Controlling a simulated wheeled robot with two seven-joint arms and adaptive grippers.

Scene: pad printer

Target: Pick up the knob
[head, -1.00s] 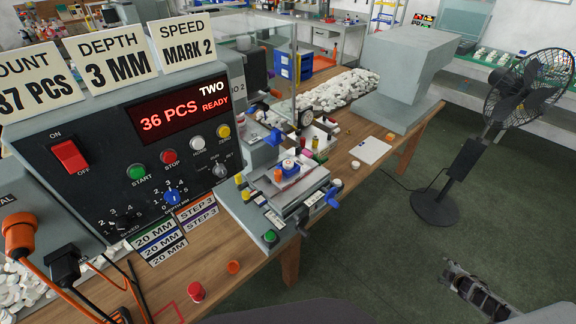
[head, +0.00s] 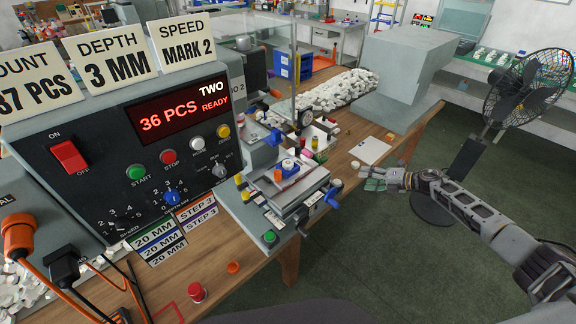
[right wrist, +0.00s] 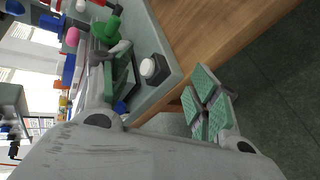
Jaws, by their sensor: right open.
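A small red knob-like piece (head: 197,291) stands on the wooden bench near the front edge, below the control box. Which piece the task calls the knob is not certain; a blue dial knob (head: 171,198) and a grey one (head: 219,171) are also on the control panel. My right gripper (head: 368,180) is open and empty, off the bench's right edge beside the printer's slide unit. Its green-padded fingers stand apart in the right wrist view (right wrist: 162,88). The red piece is well to its left, not near the fingers. My left gripper is not in view.
An orange ring-like cap (head: 233,267) lies near the red piece. The slide unit (head: 290,195) with a blue handle (head: 333,196) stands between my right gripper and the bench front. A black fan (head: 527,85) stands at the right. Cables lie at the lower left.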

